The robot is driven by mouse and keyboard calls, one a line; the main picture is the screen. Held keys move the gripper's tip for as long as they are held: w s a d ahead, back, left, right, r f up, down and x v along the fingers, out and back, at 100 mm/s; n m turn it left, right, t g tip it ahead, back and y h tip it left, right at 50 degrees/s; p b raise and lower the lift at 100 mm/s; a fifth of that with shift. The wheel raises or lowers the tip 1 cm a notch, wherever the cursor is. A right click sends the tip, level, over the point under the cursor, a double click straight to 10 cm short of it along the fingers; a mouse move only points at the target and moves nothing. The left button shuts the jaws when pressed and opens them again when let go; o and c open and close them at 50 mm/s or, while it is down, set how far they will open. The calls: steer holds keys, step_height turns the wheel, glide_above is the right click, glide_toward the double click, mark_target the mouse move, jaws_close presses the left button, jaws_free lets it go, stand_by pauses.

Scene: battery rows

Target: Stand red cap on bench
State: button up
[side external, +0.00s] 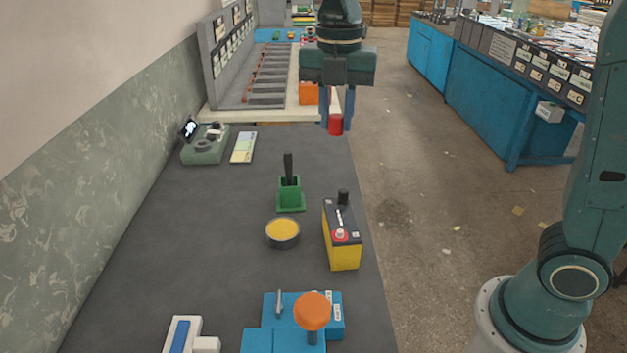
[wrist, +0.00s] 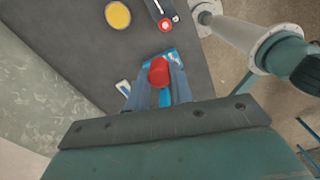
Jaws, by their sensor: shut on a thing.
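My gripper (side external: 335,122) is shut on a small red cap (side external: 335,125), which hangs upright between the blue fingertips. It is raised near the right edge of the dark grey bench (side external: 235,280), beyond the battery in the side view. The cap also shows between the fingers in the wrist view (wrist: 159,73), apart from the bench surface (wrist: 85,50). The yellow and black battery (side external: 343,242) stands on the bench. It has a black cap (side external: 343,197) on one terminal; its red-ringed terminal (side external: 340,235) is bare.
A green holder with a black-handled tool (side external: 290,192) and a round tin of yellow stuff (side external: 282,232) stand left of the battery. A blue fixture with an orange knob (side external: 312,311) is at the front. The bench's left middle is clear.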

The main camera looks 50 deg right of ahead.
glide_above(291, 280)
step_height(291, 280, down, 13)
steer(key=shift+n, duration=0.4)
step_height(291, 280, down, 20)
steer(key=shift+f, duration=0.15)
stand_by(0.4)
steer(key=shift+f, duration=0.1)
steer(key=o, duration=0.9)
steer(key=shift+o, duration=0.2)
step_height(291, 280, up, 12)
stand_by(0.4)
steer(key=shift+d+r, duration=0.1)
steer(key=shift+r, duration=0.15)
